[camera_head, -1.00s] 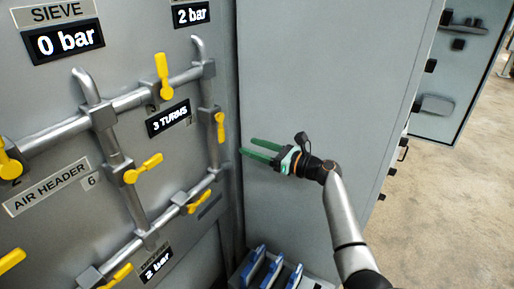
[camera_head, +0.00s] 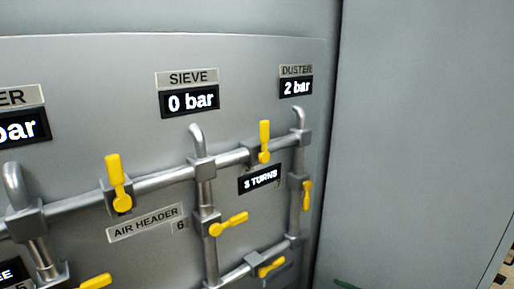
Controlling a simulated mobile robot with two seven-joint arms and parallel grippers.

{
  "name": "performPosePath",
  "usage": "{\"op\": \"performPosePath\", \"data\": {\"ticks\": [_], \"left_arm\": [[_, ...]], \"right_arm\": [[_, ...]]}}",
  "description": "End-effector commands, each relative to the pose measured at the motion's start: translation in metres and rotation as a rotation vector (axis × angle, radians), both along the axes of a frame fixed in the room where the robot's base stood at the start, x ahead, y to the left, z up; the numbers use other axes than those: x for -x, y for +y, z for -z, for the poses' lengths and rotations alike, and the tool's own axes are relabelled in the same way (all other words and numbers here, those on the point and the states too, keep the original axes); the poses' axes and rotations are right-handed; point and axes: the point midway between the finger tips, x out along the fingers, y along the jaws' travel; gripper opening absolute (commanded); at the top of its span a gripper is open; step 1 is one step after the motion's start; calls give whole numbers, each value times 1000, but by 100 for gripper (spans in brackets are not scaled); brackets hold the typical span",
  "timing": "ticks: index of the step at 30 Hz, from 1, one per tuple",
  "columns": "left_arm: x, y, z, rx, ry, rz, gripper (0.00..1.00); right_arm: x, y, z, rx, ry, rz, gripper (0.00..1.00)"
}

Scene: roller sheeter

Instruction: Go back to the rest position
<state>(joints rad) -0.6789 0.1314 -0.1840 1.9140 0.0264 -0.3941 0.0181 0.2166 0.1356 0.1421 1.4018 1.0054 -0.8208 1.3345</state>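The grey panel (camera_head: 90,80) fills the left and middle of the head view. It carries a pipe network with several yellow valve handles, one upright on the header pipe (camera_head: 264,142) and another upright further left (camera_head: 117,182). No other gripper shows.
A plain grey cabinet side (camera_head: 420,130) stands right of the panel, meeting it at a vertical corner. A small strip of floor and other parts shows at the lower right edge. The pipes and handles stand out from the panel.

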Motion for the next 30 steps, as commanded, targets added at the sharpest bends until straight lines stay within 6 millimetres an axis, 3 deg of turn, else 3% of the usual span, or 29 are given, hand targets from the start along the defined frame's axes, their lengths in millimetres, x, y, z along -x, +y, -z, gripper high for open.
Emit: {"op": "performPosePath", "data": {"ticks": [1, 6, 10, 15, 21, 30], "left_arm": [[0, 0, 0, 0, 0, 0, 50], [0, 0, 0, 0, 0, 0, 50], [0, 0, 0, 0, 0, 0, 50], [0, 0, 0, 0, 0, 0, 50], [0, 0, 0, 0, 0, 0, 50], [0, 0, 0, 0, 0, 0, 50]], "right_arm": [[26, 2, 31, 167, -12, -48, 59], [109, 9, 100, 740, -110, -292, 59], [175, 21, 128, 1132, -219, -539, 59], [247, 41, 136, 1525, -391, -848, 59], [289, 57, 131, 1758, -532, -1049, 59], [294, 60, 129, 1798, -559, -1083, 59]]}}
